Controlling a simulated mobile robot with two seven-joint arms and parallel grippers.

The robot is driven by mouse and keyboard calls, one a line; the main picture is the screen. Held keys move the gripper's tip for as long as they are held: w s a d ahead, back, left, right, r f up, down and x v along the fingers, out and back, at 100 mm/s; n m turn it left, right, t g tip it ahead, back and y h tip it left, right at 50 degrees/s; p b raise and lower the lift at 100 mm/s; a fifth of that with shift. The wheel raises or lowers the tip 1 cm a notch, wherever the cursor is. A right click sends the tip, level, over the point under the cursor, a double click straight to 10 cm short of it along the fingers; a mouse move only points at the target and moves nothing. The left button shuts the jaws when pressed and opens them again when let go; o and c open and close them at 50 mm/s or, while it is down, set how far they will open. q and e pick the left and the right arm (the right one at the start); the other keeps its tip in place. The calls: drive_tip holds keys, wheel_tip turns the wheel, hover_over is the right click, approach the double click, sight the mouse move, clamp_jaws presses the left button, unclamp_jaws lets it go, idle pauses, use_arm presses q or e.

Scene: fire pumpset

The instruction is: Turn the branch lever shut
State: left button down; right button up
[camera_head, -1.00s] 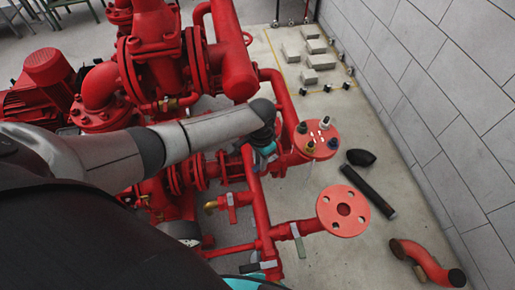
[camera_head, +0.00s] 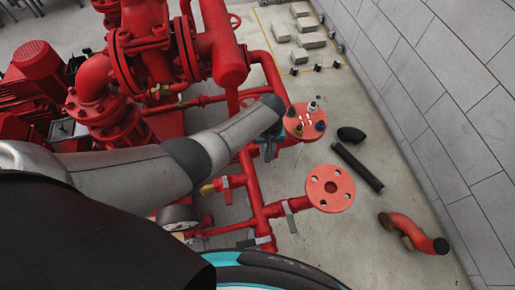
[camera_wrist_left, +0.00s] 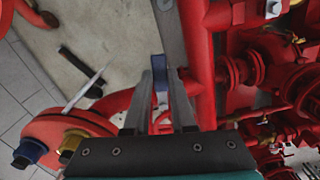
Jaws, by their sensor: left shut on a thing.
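My left gripper (camera_head: 269,147) is at the end of the grey arm, beside the red vertical pipe and just left of the bolted red flange (camera_head: 306,122). In the left wrist view, its two fingers (camera_wrist_left: 163,95) are closed around a narrow blue piece (camera_wrist_left: 160,76), which seems to be the lever's handle. A grey bar (camera_wrist_left: 170,35) lies just beyond it; I cannot tell whether they join. The arm hides the lever and its valve in the head view. Other levers (camera_head: 289,217) show on lower pipes. My right gripper is not in view.
The bolted flange also shows in the left wrist view (camera_wrist_left: 60,125), close to the gripper. A bare flange (camera_head: 329,188) stands lower right. A black pipe (camera_head: 357,167) and red elbow (camera_head: 412,232) lie on the open floor by the grey wall (camera_head: 440,90).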

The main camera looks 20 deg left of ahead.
use_arm(q)
drive_tip(key=shift+w+d+n, duration=0.3)
drive_tip(key=shift+d+n, duration=0.25)
drive_tip(key=shift+n, duration=0.45)
drive_tip(key=c, duration=0.7)
unclamp_jaws()
drive_tip(key=shift+c, duration=0.2)
drive_tip(key=shift+r, duration=0.1)
wheel_tip(320, 180, up, 15)
drive_tip(key=p, duration=0.5)
drive_tip(key=shift+p, duration=0.3)
